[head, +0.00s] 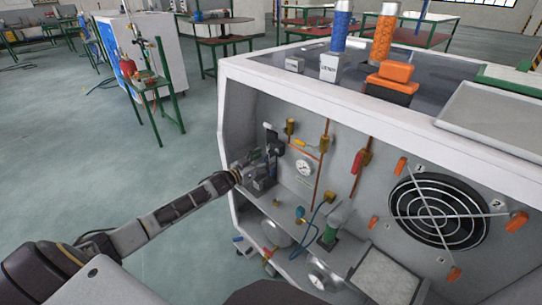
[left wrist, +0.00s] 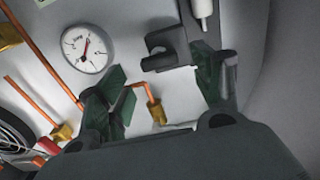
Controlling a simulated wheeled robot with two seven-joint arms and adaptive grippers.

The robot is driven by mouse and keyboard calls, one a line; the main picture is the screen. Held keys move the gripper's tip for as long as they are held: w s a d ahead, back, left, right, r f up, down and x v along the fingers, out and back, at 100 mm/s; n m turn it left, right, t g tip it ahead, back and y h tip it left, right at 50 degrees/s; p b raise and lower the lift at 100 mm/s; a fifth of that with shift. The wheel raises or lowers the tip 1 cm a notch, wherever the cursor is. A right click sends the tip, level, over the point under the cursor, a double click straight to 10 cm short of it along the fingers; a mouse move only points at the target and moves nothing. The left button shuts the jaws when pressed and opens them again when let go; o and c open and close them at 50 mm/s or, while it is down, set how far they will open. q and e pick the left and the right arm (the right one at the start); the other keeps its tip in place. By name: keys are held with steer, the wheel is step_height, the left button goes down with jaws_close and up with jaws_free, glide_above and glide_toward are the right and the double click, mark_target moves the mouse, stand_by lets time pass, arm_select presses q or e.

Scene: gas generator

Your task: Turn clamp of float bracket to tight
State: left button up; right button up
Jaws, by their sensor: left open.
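My left gripper (head: 262,164) reaches into the left end of the open white cabinet. In the left wrist view its two dark green fingers (left wrist: 164,75) are spread, with nothing held between them. A dark clamp (left wrist: 163,50) with a rounded knob sits on a dark upright bracket (left wrist: 188,25) just beyond and between the fingertips. Touching or apart I cannot tell. In the head view the bracket (head: 270,136) is a small dark shape just above the gripper, partly hidden by it. My right gripper is not in view.
A white gauge (left wrist: 87,50) and a copper pipe with a brass fitting (left wrist: 153,104) are close to the fingers. The cabinet (head: 228,120) also holds a red-handled valve (head: 361,160), a fan (head: 437,210) and a blue hose (head: 318,216). Open floor (head: 190,260) lies left.

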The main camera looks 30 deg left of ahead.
mark_target(271, 154)
arm_select(q)
steer(key=shift+x, duration=1.1)
steer(key=shift+w+d+b, duration=0.15)
steer(key=shift+w+b, duration=0.15)
steer(key=shift+w, duration=0.15)
steer(key=shift+w+d, duration=0.15)
steer(key=shift+w, duration=0.35)
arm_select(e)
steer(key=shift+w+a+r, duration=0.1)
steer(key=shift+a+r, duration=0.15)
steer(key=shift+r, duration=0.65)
arm_select(q)
steer(key=shift+c, duration=0.5)
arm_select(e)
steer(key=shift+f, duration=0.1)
arm_select(q)
steer(key=c, duration=0.9)
